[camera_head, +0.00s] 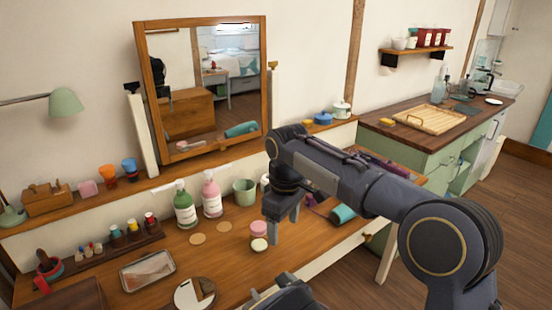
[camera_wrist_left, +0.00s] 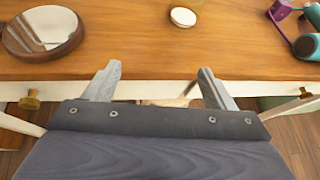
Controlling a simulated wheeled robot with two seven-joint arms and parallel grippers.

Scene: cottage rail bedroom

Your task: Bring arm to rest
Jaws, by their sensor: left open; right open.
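My right arm (camera_head: 345,178) reaches across the head view from the lower right. Its gripper (camera_head: 282,222) points down above the wooden dressing table (camera_head: 215,265), beside a small pink jar (camera_head: 258,228). It is open with nothing seen between its fingers. My left gripper (camera_head: 282,290) shows only partly at the bottom edge of the head view. In the left wrist view, my left gripper (camera_wrist_left: 160,85) is open and empty, its two fingers apart at the table's front edge.
A round mirror (camera_head: 195,293), a metal tray (camera_head: 148,272), green bottle (camera_head: 185,205), pink bottle (camera_head: 211,194) and green cup (camera_head: 244,192) stand on the table. A teal hairdryer (camera_head: 343,213) lies to the right. A large framed mirror (camera_head: 140,80) stands behind. Open floor (camera_head: 495,215) shows at right.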

